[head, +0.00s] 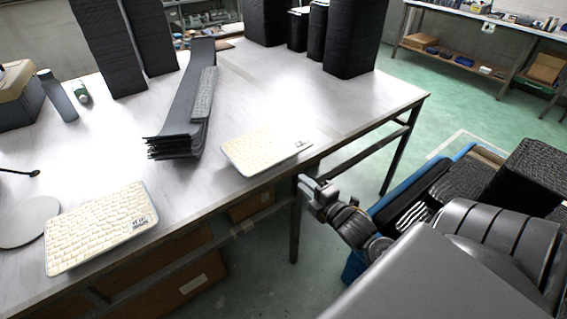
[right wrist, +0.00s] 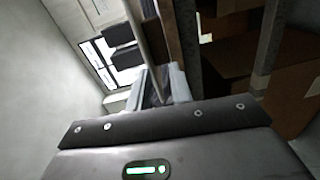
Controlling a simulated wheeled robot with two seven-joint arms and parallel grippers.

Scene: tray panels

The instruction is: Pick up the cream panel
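Two cream panels with a tiled texture and a small dark marking lie flat on the white table. One cream panel (head: 98,230) is at the table's front left. The other cream panel (head: 262,149) lies by the front edge near the middle. My right gripper (head: 316,196) is off the table's front edge, below and right of the nearer-to-middle panel and apart from it. Its fingers are too small to tell open from shut. The right wrist view shows no panel. My left gripper is not in view.
A stack of dark trays (head: 180,125) stands behind the middle panel on the table (head: 350,100). Tall black stacks (head: 355,40) stand at the back. A round grey disc (head: 30,222), a bottle (head: 58,97) and a box (head: 18,92) are at left.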

